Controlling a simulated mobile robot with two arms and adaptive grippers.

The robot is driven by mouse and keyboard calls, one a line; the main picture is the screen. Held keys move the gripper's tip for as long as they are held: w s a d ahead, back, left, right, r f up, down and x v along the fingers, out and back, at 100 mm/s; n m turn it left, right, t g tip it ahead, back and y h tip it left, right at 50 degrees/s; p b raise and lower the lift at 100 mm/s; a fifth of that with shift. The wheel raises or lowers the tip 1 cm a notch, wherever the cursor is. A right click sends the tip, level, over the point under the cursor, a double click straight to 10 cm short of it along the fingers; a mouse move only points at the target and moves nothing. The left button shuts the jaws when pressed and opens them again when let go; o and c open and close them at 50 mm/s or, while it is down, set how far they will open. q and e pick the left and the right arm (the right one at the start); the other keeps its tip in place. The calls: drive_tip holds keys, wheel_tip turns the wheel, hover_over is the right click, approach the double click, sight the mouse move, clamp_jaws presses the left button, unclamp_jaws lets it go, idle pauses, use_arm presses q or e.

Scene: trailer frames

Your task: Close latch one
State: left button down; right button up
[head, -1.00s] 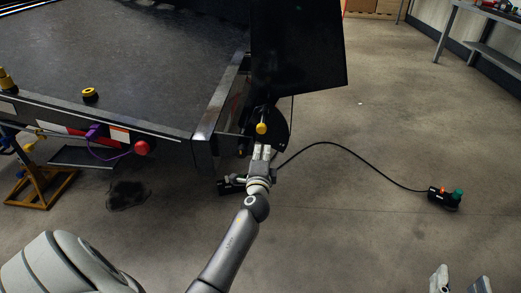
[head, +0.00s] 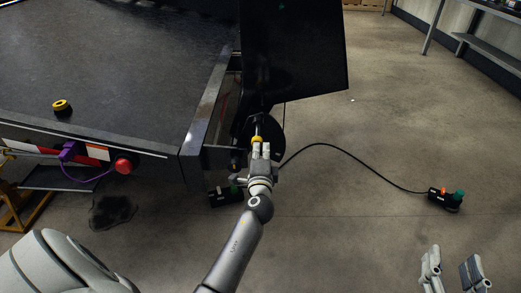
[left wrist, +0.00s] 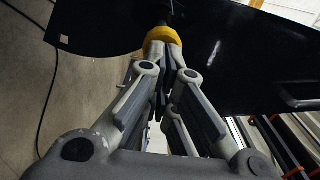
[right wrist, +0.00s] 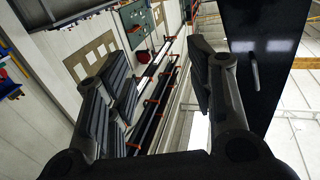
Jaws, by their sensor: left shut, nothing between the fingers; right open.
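A yellow-tipped latch handle (head: 257,139) sits at the trailer's rear corner, below the raised black panel (head: 293,50). I cannot tell from any marking whether it is latch one. My left gripper (head: 261,148) is shut with nothing between its fingers, its tips right at the yellow tip. In the left wrist view the yellow tip (left wrist: 160,38) lies just beyond the closed fingertips (left wrist: 166,55); contact is hard to tell. My right gripper (head: 452,268) is open and empty, low at the right, far from the latch; its spread fingers also fill the right wrist view.
The trailer bed (head: 120,60) fills the upper left, with a yellow-black ring (head: 62,106) on it. A red round lamp (head: 123,166) sticks out from its edge. A black cable (head: 330,145) runs to a small box (head: 445,199) on the floor.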

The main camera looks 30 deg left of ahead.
sight(261, 145)
use_arm(q)
drive_tip(key=shift+w+a, duration=0.1)
drive_tip(key=shift+w, duration=0.1)
drive_tip(key=b+x, duration=0.1)
drive_tip(key=x, duration=0.3)
drive_tip(key=shift+w+a, duration=0.1)
drive_tip(key=shift+w, duration=0.05)
use_arm(e)
drive_tip(key=r+t, duration=0.1)
drive_tip(key=r, duration=0.1)
drive_tip(key=r+t+y, duration=0.1)
drive_tip(key=r, duration=0.1)
drive_tip(key=r+t, duration=0.1)
drive_tip(key=shift+s+a+r+t, duration=0.3)
drive_tip(key=shift+s+r, duration=0.1)
use_arm(q)
drive_tip(key=shift+f, duration=0.1)
use_arm(e)
drive_tip(key=shift+y, duration=0.3)
